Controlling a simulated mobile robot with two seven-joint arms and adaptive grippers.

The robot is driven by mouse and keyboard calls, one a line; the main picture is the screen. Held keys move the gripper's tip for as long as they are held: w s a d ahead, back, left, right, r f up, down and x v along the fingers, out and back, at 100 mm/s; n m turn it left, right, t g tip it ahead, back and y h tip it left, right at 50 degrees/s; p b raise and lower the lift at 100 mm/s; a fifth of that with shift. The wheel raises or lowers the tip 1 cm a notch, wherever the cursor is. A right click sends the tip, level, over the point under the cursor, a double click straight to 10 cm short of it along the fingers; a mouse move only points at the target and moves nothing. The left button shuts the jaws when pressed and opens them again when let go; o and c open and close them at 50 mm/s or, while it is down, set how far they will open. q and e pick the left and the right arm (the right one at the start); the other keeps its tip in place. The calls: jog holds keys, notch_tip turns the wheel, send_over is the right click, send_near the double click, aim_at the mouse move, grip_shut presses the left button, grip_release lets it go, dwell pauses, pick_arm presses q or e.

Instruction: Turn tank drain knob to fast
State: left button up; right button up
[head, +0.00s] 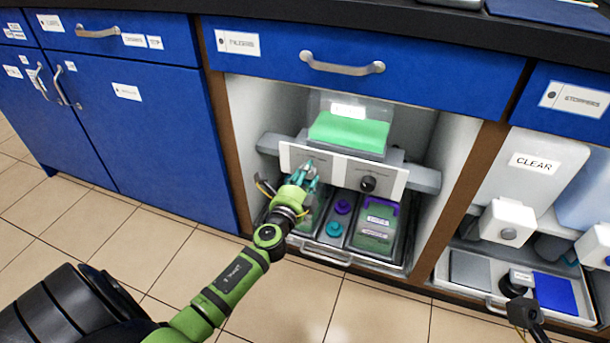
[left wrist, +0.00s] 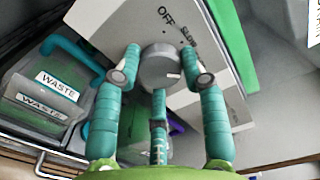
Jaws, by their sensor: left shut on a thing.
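The drain panel (head: 340,165) is a white plate across the open bay, below the tank with green liquid (head: 347,132). My left gripper (head: 308,172) is at the left half of this panel and hides the knob there. In the left wrist view, my left gripper (left wrist: 160,72) has its teal fingers closed around a round grey knob (left wrist: 160,64). The knob has a pale mark at its right side. "OFF" and another, unclear word stand on the panel above it. A second, black knob (head: 368,184) on the right half is free.
Below the panel, a tray (head: 320,247) holds containers and purple and teal round caps. A "WASTE" container (left wrist: 48,92) stands left of my fingers in the wrist view. Brown cabinet posts (head: 459,195) flank the bay. A "CLEAR" tank (head: 535,170) stands right.

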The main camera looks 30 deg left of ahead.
pick_arm(q)
jog(key=shift+w+d+r+m, duration=0.15)
jog(key=shift+d+r+m, duration=0.05)
jog(key=shift+d+m, duration=0.15)
jog(key=o, duration=1.1)
jog(key=shift+c, duration=0.2)
jog(key=shift+o, duration=0.4)
jog(key=shift+f, duration=0.1)
jog(key=shift+a+f, duration=0.1)
jog(key=shift+s, duration=0.3)
jog(key=v, duration=1.1)
jog(key=shift+s, duration=0.2)
